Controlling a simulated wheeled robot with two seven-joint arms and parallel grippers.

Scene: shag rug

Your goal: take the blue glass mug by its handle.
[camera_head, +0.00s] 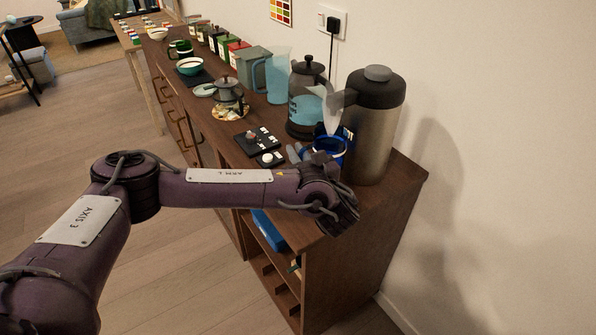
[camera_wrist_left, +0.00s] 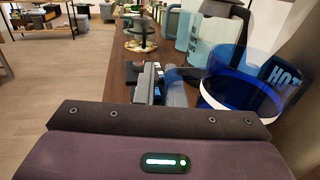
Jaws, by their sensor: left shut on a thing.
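The blue glass mug (camera_head: 330,146) stands upright near the close end of the wooden sideboard, in front of the large steel flask. In the left wrist view the mug (camera_wrist_left: 243,88) is on the right, deep blue and see-through, with a pale band. Its handle (camera_wrist_left: 186,74) points left, toward my left gripper. My left gripper (camera_head: 297,152) is at the handle side of the mug, and its fingers (camera_wrist_left: 152,84) are shut on the handle. The exact contact is partly hidden by the fingers. My right gripper is in neither view.
A steel flask (camera_head: 374,135) stands close behind the mug. A kettle (camera_head: 305,112) and a light-blue pitcher (camera_head: 278,76) stand farther along. Dark trays with small items (camera_head: 257,139) and a teapot (camera_head: 229,92) lie to the left. The sideboard's close corner (camera_head: 385,200) is clear.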

